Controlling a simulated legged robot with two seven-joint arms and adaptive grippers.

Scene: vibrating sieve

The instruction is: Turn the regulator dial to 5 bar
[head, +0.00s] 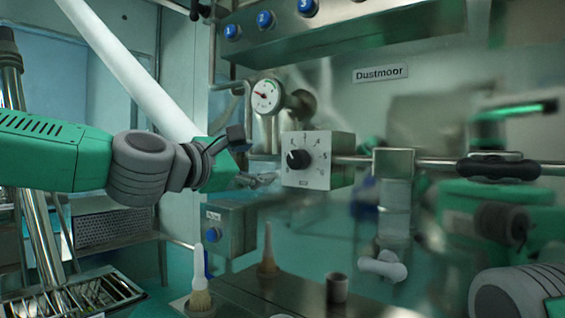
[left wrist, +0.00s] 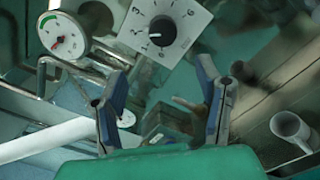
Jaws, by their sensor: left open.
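The regulator dial (head: 298,159) is a round black knob on a pale square plate with numbers around it. Its white mark points to the left side of the scale; I cannot read the exact value. The dial also shows in the left wrist view (left wrist: 162,31), top centre. A 5 is legible on the plate's right side in the head view. My left gripper (head: 246,160) is open and empty, left of the dial box and apart from the knob. In the left wrist view its two fingers (left wrist: 162,88) spread below the dial. My right gripper is not visible.
A round pressure gauge (head: 266,95) stands above left of the dial, its needle pointing left. A steel pipe (head: 430,163) runs right from the dial box. Blue buttons (head: 265,19) line the panel above.

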